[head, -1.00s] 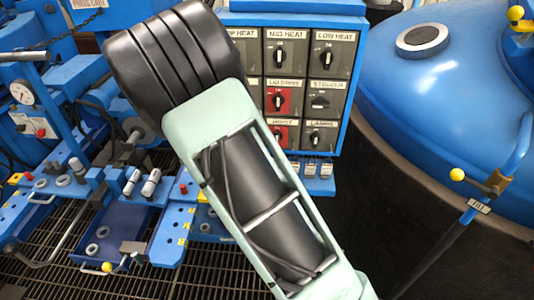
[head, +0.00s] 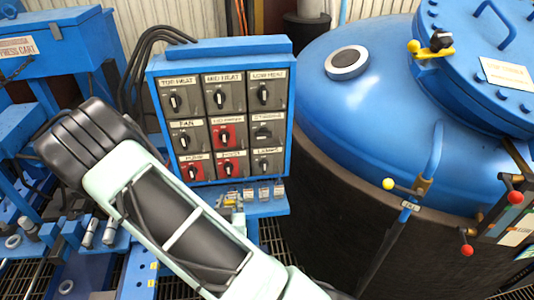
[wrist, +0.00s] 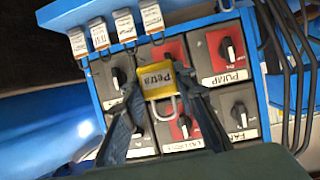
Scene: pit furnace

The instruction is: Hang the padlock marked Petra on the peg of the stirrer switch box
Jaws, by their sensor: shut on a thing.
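The yellow padlock marked Petra (wrist: 155,82) is between the fingers of my gripper (wrist: 158,112) in the wrist view, its shackle pointing down the picture. My gripper is shut on it. In the head view my gripper (head: 236,208) shows small beside my arm, just below the switch panel. The stirrer switch box (head: 263,132) is at the right of the panel's middle row, its black handle lying level. In the wrist view the panel appears turned over, and my left finger partly covers the stirrer box. I cannot make out its peg.
The blue switch panel (head: 220,42) holds several labelled switch boxes. Several tagged padlocks (head: 264,192) hang along the strip below it. A large blue-lidded furnace (head: 385,95) stands close on the right. Black cables (head: 135,55) run at the panel's left.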

